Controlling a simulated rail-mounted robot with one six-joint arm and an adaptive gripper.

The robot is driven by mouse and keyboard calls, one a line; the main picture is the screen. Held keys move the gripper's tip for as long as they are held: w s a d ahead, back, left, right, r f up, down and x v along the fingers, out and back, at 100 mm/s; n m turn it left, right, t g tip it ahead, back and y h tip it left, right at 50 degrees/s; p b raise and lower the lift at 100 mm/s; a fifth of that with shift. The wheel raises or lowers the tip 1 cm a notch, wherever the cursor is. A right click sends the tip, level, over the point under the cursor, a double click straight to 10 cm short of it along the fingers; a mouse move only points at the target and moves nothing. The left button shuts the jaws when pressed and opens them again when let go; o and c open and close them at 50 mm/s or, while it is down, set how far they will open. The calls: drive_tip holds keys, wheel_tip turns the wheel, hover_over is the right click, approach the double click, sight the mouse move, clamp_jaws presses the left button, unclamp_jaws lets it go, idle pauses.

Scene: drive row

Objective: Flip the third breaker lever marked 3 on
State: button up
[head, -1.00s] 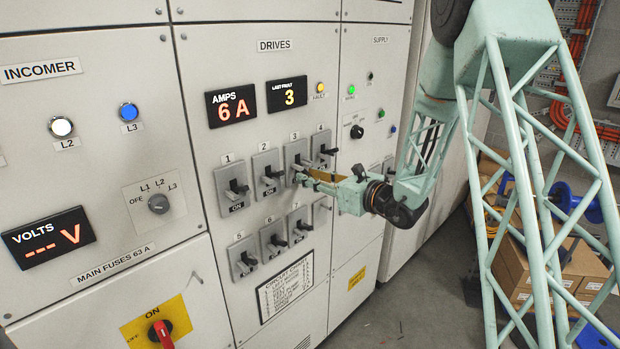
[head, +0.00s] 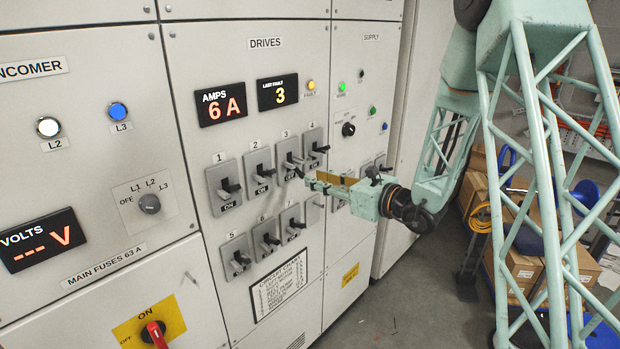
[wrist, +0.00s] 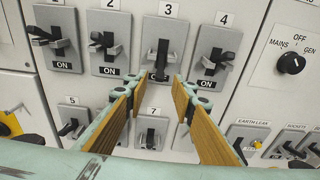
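Breaker lever 3 is a dark lever on a grey plate under a tag marked 3, in the upper row of the DRIVES panel. In the head view lever 3 (head: 292,158) is just above and left of my gripper (head: 309,180). In the wrist view my gripper (wrist: 158,92) is open, its two fingers spread below and either side of lever 3, with nothing between them. It looks a little apart from the lever.
Levers 1 (wrist: 56,45), 2 (wrist: 108,44) and 4 (wrist: 215,60) flank lever 3, each with an ON label. Lever 7 (wrist: 151,135) is below, between the fingers. A MAINS/GEN knob (wrist: 291,64) sits at right. A "LAST FAULT" display (head: 278,93) reads 3.

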drive_tip(key=shift+v, duration=2.55)
drive_tip(key=s+a+r+n+g+y+b, duration=0.1)
drive_tip(key=s+a+r+n+g, duration=0.3)
drive_tip(key=s, duration=0.4)
drive_tip(key=s+a+r+n+g+y+b, duration=0.1)
drive_tip(key=s+a+r+n+g+b, duration=0.1)
drive_tip(key=s+a+n, duration=0.35)
drive_tip(key=s+a+n+g+h+b, duration=0.25)
drive_tip(key=s+n+g, duration=0.3)
drive_tip(key=s, duration=1.45)
drive_tip(key=s+d+f+n+h+b, duration=0.2)
drive_tip(key=s+d+n+h, duration=0.15)
drive_tip(key=s, duration=0.35)
drive_tip(key=s+d+f+n+h+b, duration=0.1)
drive_tip(key=s+d+f+n+h, duration=0.2)
drive_tip(key=s, duration=0.4)
drive_tip(key=s+d+n+t+h+b, duration=0.1)
drive_tip(key=s+d+n+h+b, duration=0.1)
drive_tip(key=d, duration=0.6)
drive_tip(key=s+d+n+t+h+b, duration=0.2)
drive_tip(key=s+d+n, duration=0.1)
drive_tip(key=d, duration=0.5)
drive_tip(key=shift+s+n+h, duration=0.3)
drive_tip(key=shift+s+n, duration=0.05)
drive_tip(key=shift+s, duration=0.45)
